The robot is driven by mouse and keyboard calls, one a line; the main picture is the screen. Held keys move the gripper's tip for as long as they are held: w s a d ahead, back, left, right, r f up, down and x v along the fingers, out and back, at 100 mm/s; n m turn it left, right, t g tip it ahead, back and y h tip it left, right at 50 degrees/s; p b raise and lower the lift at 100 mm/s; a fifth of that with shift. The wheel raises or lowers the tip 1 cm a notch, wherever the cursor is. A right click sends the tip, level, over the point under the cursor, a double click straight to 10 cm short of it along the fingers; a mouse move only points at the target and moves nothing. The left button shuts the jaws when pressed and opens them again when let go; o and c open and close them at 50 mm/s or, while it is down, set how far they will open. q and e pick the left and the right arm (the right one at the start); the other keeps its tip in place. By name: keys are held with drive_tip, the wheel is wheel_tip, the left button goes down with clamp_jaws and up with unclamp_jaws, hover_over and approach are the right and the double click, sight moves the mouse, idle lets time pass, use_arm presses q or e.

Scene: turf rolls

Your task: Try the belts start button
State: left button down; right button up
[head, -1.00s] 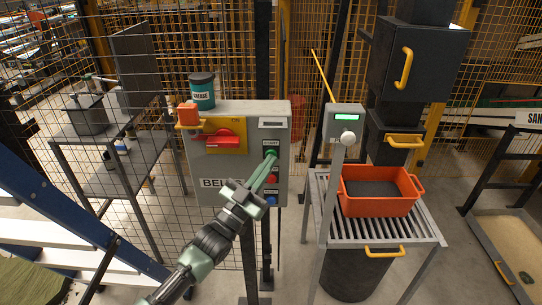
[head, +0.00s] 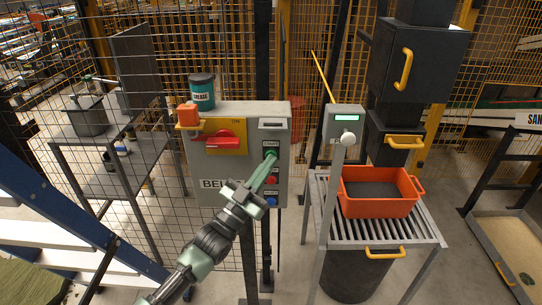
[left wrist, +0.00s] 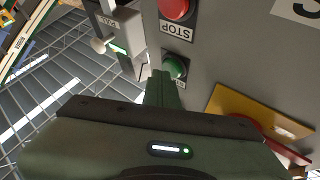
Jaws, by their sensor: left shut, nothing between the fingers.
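The grey control box (head: 237,165) stands on a post in the middle of the head view, with part of its "BELT" lettering hidden by my arm. The green start button (left wrist: 175,66) is at its upper right. My left gripper (head: 269,165) is shut and empty, its fingertips right at this button and covering much of it in the head view. In the left wrist view the fingertips (left wrist: 162,80) overlap the button's lower edge. I cannot tell whether they touch it or whether it is pressed in. The right gripper is out of view.
Below the start button are the red stop button (head: 272,180) and a blue button (head: 271,201). A red rotary handle (head: 222,142) on a yellow plate and an orange block (head: 188,115) are on the left. A grease tin (head: 202,92) stands on top.

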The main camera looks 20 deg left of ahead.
use_arm(q)
drive_tip(key=shift+s+d+p, duration=0.15)
drive_tip(key=shift+s+p, duration=0.15)
drive_tip(key=shift+s, duration=0.35)
drive_tip(key=s+p, duration=0.1)
drive_tip(key=s, duration=0.1)
drive_tip(key=s+d+p, duration=0.1)
drive_tip(key=s, duration=0.1)
drive_tip(key=shift+s+d, duration=0.2)
drive_tip(key=shift+s, duration=0.2)
idle(0.3)
